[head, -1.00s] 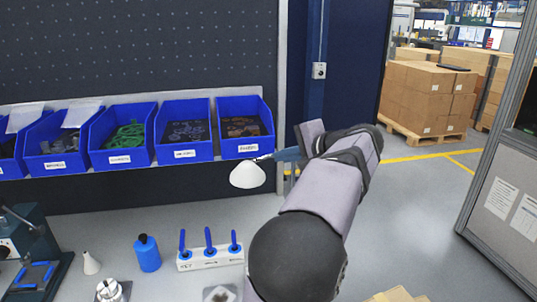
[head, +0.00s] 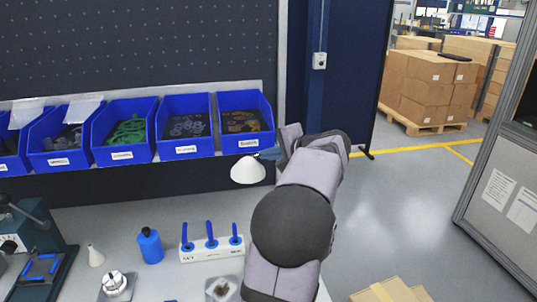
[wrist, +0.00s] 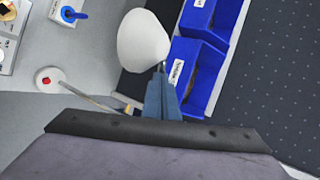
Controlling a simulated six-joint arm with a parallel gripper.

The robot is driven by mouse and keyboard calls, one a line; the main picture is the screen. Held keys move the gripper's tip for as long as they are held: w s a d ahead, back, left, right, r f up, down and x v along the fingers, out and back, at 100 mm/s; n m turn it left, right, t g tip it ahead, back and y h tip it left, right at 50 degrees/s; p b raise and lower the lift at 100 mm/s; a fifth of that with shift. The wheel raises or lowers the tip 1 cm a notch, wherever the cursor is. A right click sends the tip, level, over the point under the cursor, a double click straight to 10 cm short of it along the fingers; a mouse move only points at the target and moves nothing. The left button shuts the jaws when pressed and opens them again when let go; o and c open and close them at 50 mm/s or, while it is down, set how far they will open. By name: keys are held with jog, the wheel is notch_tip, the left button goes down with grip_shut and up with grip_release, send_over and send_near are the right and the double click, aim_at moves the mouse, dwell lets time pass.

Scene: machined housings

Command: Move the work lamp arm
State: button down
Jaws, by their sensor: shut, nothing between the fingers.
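The work lamp's white cone-shaped shade (head: 248,170) hangs above the bench, in front of the blue bins. In the wrist view the shade (wrist: 143,40) lies just beyond my fingertips. My gripper (wrist: 161,77) has blue-grey fingers that are shut, with their tips at the narrow top of the shade; I cannot tell whether they touch it. In the head view my gripper (head: 267,154) is small and partly hidden by my arm. A thin rod (wrist: 92,98) runs from a round white base with a red button (wrist: 47,80) toward my gripper; its upper end is hidden.
Several blue bins (head: 184,126) of parts line the rack behind the shade. On the bench are a blue bottle (head: 150,245), a white block with blue-handled tools (head: 211,249) and a metal part (head: 114,284). Open floor (head: 400,210) lies to the right.

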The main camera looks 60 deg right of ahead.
jog(key=shift+w+d+b, duration=0.1)
jog(key=shift+w+b, duration=0.2)
jog(key=shift+w, duration=0.6)
jog(key=shift+s, duration=0.2)
jog(key=a+b+v, duration=0.1)
jog(key=b+v, duration=0.3)
jog(key=v, duration=0.9)
jog(key=shift+a+r, duration=0.3)
jog(key=shift+a, duration=0.2)
jog(key=shift+w, duration=0.15)
